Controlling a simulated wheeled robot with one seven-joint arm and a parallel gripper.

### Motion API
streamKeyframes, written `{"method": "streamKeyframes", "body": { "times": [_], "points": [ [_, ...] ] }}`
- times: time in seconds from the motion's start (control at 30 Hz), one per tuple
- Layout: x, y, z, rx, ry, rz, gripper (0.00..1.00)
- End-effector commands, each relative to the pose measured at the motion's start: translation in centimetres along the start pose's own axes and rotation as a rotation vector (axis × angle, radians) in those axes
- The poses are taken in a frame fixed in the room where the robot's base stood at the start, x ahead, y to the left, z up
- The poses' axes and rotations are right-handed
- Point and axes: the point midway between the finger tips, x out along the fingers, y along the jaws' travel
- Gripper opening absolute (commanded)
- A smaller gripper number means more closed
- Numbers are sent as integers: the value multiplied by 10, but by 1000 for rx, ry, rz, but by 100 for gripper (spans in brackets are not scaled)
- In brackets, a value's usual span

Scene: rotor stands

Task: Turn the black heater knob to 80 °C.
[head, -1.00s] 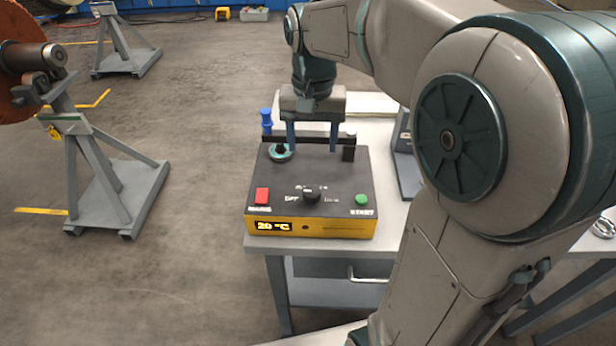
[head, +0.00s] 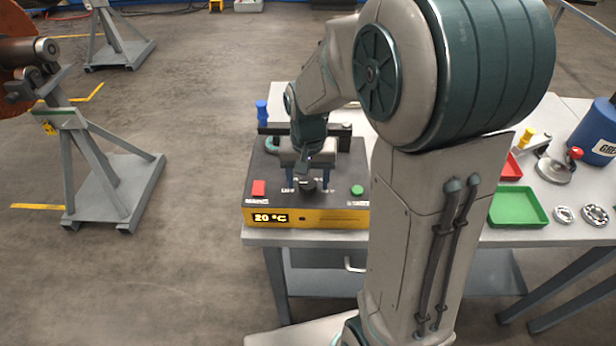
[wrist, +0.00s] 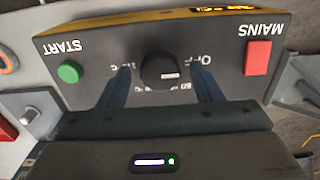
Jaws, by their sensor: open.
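The black heater knob (head: 308,185) sits on the sloped top of the heater box (head: 335,217), which has a yellow front and a display reading 20 °C. In the wrist view the knob (wrist: 160,72) shows upside down, its pale mark turned toward the OFF side. My gripper (head: 308,186) is over the box. In the wrist view its two blue fingers (wrist: 163,72) are open, one on each side of the knob, with gaps between. I cannot tell how far above the panel the fingertips are.
A red MAINS switch (head: 258,188) and a green START button (head: 357,190) flank the knob. A blue-handled part (head: 262,112) stands behind the box. A green tray (head: 518,206), bearing rings and a blue grease container (head: 597,135) are on the bench to the right.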

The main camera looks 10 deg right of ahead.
Motion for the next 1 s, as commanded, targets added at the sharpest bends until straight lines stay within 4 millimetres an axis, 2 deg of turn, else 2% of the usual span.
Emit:
{"method": "streamKeyframes", "body": {
  "times": [0.17,0.33,0.67,1.0],
  "points": [
    [0,0,0,0,0,0,59],
    [0,0,0,0,0,0,15],
    [0,0,0,26,0,0,14],
    [0,0,0,224,0,1,14]
  ]
}}
